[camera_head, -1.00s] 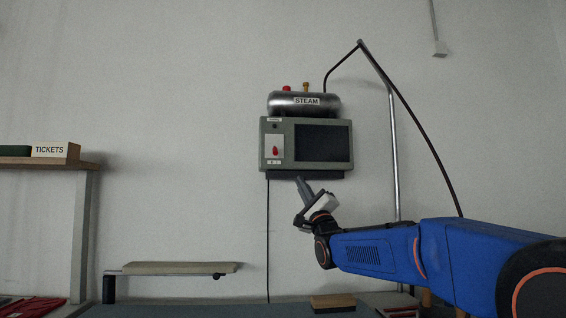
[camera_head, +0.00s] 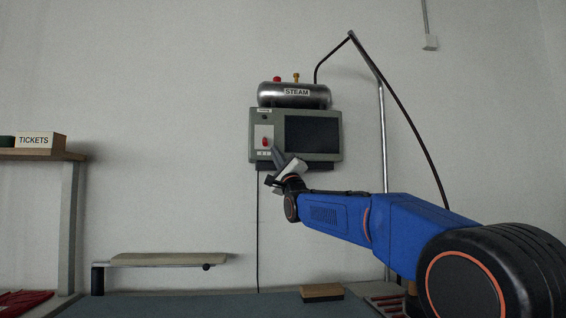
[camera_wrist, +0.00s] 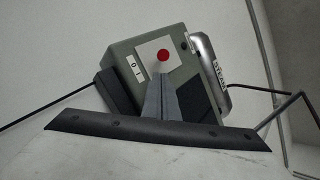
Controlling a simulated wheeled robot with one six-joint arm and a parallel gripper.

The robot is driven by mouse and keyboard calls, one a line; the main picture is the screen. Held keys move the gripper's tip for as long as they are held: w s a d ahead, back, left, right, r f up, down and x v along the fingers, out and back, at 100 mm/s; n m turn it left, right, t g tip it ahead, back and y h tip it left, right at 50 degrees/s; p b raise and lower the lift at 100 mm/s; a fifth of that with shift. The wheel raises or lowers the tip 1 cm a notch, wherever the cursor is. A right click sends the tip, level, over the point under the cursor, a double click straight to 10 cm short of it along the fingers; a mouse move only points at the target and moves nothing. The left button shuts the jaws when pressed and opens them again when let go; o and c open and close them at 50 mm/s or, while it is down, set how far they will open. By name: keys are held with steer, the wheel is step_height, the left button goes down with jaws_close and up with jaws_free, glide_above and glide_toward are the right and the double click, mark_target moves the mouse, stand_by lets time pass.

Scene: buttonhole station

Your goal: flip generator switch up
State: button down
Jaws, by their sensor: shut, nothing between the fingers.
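The generator is a grey-green wall box (camera_head: 314,157) with a dark panel, under a silver tank marked STEAM (camera_head: 294,101). Its red switch (camera_head: 266,142) sits on a pale plate at the left of the box, above a small label. The switch shows as a round red end (camera_wrist: 163,56) in the wrist view, beside a label reading 0 and 1. My gripper (camera_head: 275,153) is shut and empty, its tips just below and right of the switch in the head view. In the wrist view the closed fingers (camera_wrist: 161,80) point at the switch and reach close beneath it; whether they touch it I cannot tell.
A shelf (camera_head: 40,154) with a TICKETS box (camera_head: 40,140) is at the left. A padded narrow board (camera_head: 166,259) stands over the table (camera_head: 200,304). A wooden block (camera_head: 321,292) lies on the table. A metal pole (camera_head: 383,140) with a hose rises right of the box.

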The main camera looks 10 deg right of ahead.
mark_target(265, 142)
steer(key=shift+s+a+r, duration=0.15)
steer(key=shift+a+r, duration=0.1)
steer(key=shift+a, duration=0.35)
steer(key=shift+s+r+g+h, duration=0.15)
steer(key=shift+r+g+h, duration=0.05)
steer(key=shift+g+h, duration=0.1)
steer(key=shift+s+r+m+g+h, duration=0.2)
steer(key=shift+m+g+h, duration=0.1)
steer(key=shift+m, duration=0.1)
steer(key=r, duration=0.1)
steer(key=s+r+g, duration=0.1)
steer(key=r+g, duration=0.1)
steer(key=shift+s+a+r, duration=0.35)
steer(key=shift+a+r, duration=0.05)
stand_by(0.7)
steer(key=shift+f, duration=0.1)
